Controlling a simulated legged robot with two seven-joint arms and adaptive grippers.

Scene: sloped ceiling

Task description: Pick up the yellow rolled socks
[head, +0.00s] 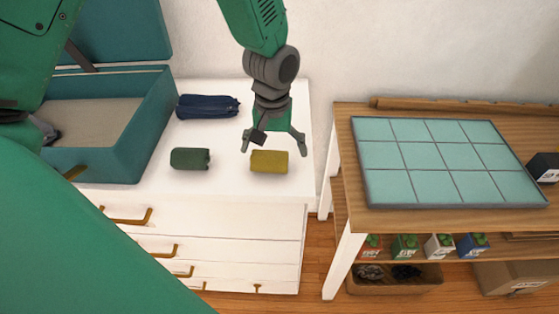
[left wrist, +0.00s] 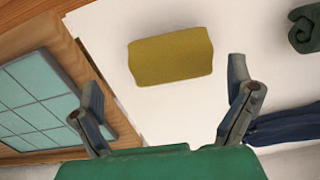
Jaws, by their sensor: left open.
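The yellow rolled socks (head: 269,162) lie on the white dresser top (head: 230,185), near its right end. They also show in the left wrist view (left wrist: 170,56), lying ahead of the fingers. My left gripper (head: 274,149) hangs over the socks with its fingers spread to either side in the head view. In the left wrist view the left gripper (left wrist: 166,90) is open with nothing between its fingers. The fingers seem apart from the socks; the exact height gap is hard to tell. My right gripper is not in view.
A green roll (head: 190,159) lies left of the yellow socks, with a dark blue pouch (head: 208,106) behind it. An open teal case (head: 130,135) stands at the dresser's left. A wooden table (head: 345,190) with a tiled panel (head: 440,160) stands to the right, across a gap.

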